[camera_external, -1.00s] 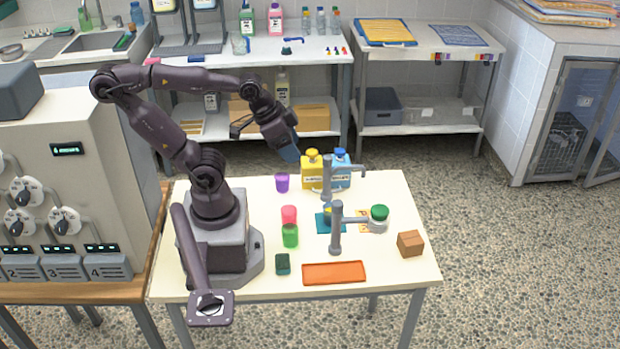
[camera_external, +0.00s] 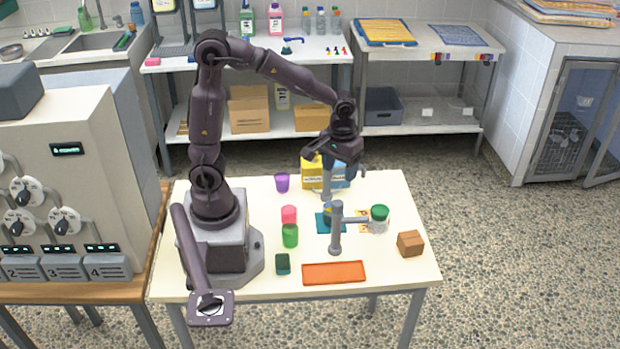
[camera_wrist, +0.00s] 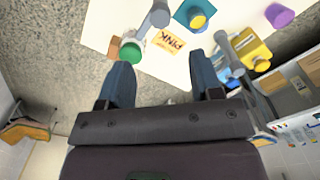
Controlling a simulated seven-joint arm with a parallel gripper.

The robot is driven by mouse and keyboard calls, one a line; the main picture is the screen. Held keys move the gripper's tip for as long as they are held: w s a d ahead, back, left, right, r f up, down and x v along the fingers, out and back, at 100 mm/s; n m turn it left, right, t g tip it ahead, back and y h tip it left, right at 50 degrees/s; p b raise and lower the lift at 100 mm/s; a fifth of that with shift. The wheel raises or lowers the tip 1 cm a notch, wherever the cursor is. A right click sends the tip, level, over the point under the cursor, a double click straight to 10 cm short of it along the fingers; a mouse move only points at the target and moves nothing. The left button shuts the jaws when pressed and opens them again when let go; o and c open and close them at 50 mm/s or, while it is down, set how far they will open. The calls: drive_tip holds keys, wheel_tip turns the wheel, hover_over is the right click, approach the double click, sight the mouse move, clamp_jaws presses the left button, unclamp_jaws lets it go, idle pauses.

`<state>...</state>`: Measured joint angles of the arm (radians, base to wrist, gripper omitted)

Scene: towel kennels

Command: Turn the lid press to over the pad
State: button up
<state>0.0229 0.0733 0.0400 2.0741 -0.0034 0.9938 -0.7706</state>
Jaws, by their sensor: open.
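Two grey posts with side arms stand on the white table. The nearer post (camera_external: 336,240) has its arm pointing right towards a green-lidded jar (camera_external: 379,219); the farther post (camera_external: 326,184) is partly behind my gripper. I cannot tell which is the lid press. The pad also shows in the wrist view (camera_wrist: 183,15). My gripper (camera_external: 345,165) is open, empty and above the table's back part near the farther post. Its blue fingers (camera_wrist: 162,82) are wide apart in the wrist view.
A yellow bottle (camera_external: 311,174) and a blue bottle stand at the back, partly hidden by my gripper. A brown box (camera_external: 410,244), orange tray (camera_external: 333,272) and coloured cups stand around.

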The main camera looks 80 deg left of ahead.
sight(338, 203)
wheel_tip(338, 203, down, 12)
idle(0.4)
clamp_jaws()
